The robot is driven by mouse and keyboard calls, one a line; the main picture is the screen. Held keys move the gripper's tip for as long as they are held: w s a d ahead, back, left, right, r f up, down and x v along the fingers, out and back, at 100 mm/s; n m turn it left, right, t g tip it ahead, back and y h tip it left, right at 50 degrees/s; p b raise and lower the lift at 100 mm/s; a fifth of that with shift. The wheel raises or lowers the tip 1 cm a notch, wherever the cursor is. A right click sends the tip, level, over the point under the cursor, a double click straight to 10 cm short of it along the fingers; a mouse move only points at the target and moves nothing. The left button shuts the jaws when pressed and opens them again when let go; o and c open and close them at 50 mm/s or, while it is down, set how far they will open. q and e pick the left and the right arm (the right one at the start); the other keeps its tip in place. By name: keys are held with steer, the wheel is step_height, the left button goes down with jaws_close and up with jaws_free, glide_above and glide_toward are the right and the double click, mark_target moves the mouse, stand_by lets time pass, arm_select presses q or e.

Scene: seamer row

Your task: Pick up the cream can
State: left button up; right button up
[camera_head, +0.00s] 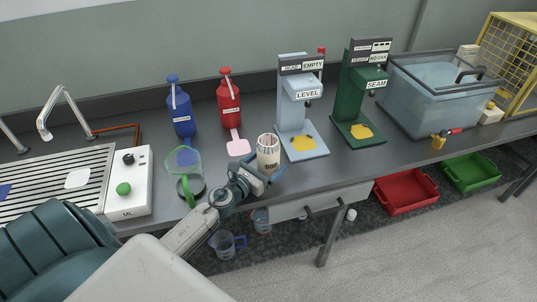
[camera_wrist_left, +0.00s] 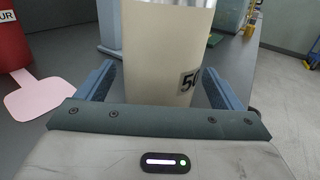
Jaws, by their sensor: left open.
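The cream can (camera_head: 268,160) stands upright on the grey counter near its front edge, with dark lettering on its side. My left gripper (camera_head: 263,171) is at the can, coming from the front left. In the left wrist view the can (camera_wrist_left: 165,50) stands between the two blue fingers of the gripper (camera_wrist_left: 160,85), which are open with a gap on the left side. The can's lower part is hidden by the gripper body in that view. My right gripper is in neither view.
A light blue level machine (camera_head: 292,95) stands behind and right of the can, a green seamer (camera_head: 355,100) further right. Blue (camera_head: 181,108) and red (camera_head: 229,104) bottles stand behind. A clear tank (camera_head: 435,95) is at right.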

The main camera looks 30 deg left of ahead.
arm_select(q)
steer(key=shift+w+d, duration=0.1)
steer(key=shift+w, duration=0.6)
steer(key=c, duration=1.2)
